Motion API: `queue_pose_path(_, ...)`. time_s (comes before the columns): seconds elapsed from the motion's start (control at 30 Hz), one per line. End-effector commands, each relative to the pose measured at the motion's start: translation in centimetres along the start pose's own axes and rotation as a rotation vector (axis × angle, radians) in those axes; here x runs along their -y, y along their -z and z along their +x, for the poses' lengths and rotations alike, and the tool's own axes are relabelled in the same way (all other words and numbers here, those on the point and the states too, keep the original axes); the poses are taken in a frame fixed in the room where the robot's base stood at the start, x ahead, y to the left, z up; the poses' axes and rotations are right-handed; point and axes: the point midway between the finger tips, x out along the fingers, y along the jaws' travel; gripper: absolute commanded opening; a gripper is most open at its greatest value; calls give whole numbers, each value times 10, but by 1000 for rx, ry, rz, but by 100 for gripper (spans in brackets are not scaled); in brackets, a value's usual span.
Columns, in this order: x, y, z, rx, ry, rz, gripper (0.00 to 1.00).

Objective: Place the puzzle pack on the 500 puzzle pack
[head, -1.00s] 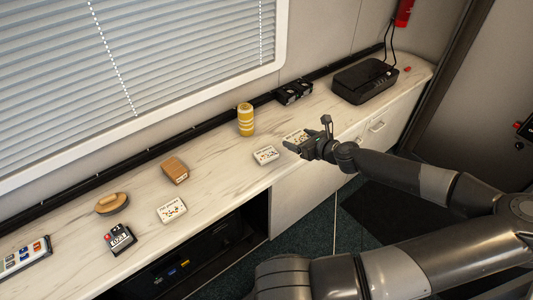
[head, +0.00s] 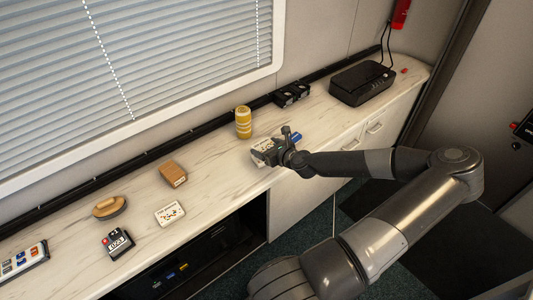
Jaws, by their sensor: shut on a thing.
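My gripper (head: 277,152) is shut on a white puzzle pack (head: 262,146) with dark print, near the counter's front edge in the head view. The fingers cover much of the held pack. It is over the spot where another white pack lay a second ago. That lower pack is now mostly or fully hidden, and I cannot tell whether the two touch. A further white pack (head: 169,213) with dark print lies flat to the left, nearer the front edge. The lettering is too small to read, so I cannot tell which is the 500 pack.
On the marble counter (head: 215,150) stand a yellow striped tumbler (head: 243,122), a wooden block (head: 173,174), a brush (head: 110,207), a counter device (head: 117,243), a remote (head: 24,261), black items (head: 292,95) and a router (head: 367,82). A blue item (head: 296,137) shows beside my gripper.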

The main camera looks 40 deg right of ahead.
Motion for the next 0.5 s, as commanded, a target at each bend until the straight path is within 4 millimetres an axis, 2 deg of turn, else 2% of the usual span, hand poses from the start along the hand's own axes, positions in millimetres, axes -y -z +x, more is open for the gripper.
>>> queue_pose_path(0.1,-1,18,8,0,-2,2,54)
queue_pose_path(0.2,0,27,11,0,-2,1,54)
queue_pose_path(0.5,0,30,12,0,-1,0,54)
